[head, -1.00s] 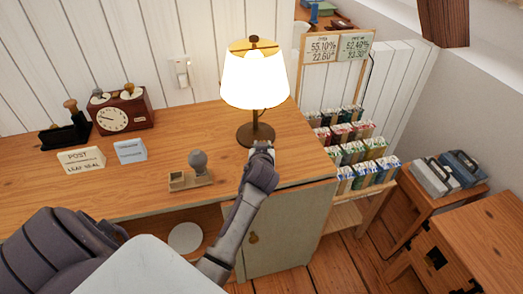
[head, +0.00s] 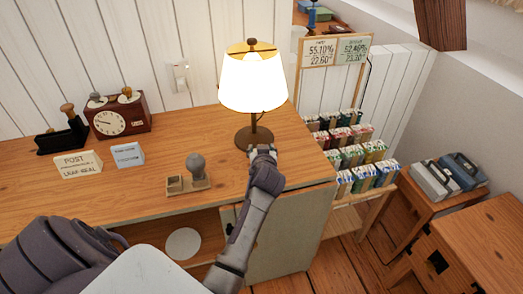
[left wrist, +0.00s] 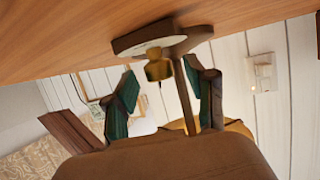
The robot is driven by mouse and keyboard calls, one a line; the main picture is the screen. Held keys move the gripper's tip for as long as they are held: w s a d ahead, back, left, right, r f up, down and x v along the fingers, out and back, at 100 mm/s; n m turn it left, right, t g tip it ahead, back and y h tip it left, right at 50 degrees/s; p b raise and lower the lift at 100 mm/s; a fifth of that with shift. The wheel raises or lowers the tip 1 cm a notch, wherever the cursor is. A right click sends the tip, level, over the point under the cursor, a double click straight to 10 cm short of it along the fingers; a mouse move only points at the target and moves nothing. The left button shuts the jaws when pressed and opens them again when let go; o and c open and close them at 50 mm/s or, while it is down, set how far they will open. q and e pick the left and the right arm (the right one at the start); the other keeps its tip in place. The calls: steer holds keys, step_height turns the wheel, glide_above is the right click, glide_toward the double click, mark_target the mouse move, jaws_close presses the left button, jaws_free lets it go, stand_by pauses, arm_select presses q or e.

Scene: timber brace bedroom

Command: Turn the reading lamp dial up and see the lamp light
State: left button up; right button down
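The reading lamp (head: 253,82) stands upright on the wooden desk, its pale shade glowing bright. Its dark round base (head: 243,138) also shows close in the left wrist view (left wrist: 140,40), where the picture is turned over. A small gold dial (left wrist: 158,70) sits by the base and stem. My left gripper (head: 262,151) is at the front right of the base. In the wrist view its two green-padded fingers are spread on either side of the dial, with gaps visible. I cannot tell whether a fingertip touches it. My right gripper is out of view.
A rack of small boxes (head: 350,155) stands right of the desk.

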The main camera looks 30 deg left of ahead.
arm_select(q)
step_height(320, 180, up, 10)
stand_by(0.6)
stand_by(0.4)
